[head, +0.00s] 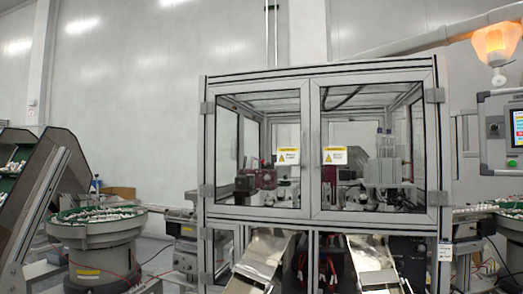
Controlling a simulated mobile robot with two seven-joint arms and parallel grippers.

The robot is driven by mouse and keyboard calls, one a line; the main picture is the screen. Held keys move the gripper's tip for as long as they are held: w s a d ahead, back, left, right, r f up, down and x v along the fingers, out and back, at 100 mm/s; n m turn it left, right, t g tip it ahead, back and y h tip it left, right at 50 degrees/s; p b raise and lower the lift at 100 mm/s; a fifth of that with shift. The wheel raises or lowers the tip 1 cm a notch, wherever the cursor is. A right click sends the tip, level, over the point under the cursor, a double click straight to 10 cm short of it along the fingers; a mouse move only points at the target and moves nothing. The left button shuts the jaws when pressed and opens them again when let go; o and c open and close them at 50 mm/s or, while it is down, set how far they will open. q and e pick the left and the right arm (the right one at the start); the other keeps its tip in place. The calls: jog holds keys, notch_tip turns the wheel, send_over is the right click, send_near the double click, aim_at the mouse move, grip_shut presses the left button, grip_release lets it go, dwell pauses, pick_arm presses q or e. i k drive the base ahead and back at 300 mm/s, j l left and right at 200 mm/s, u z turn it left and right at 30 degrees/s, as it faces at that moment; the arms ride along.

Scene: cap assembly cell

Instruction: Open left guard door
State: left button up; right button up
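The left guard door (305,130) is the left of two framed, clear-panelled doors on the front of the machine enclosure. It looks closed, with its frame flush beside the right guard door (315,130). A yellow and white warning label (288,156) is on the left door near its inner edge. Hinge-like grey blocks (207,108) show at its outer left edge. I cannot make out a handle clearly. Neither of my grippers is in view.
Two shiny metal chutes (262,252) (370,255) slope out below the doors. A bowl feeder (95,235) and inclined conveyor (35,200) stand at left.

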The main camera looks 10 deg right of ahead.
aim_at(285, 155)
jog(key=i+j, duration=0.1)
jog(key=i, duration=0.55)
jog(key=i+j+z, duration=0.1)
jog(key=i, duration=0.5)
jog(key=i+j+z, duration=0.2)
jog(key=i+z, duration=0.2)
jog(key=i+j+z, duration=0.4)
jog(key=i+l, duration=0.05)
jog(key=l, duration=0.05)
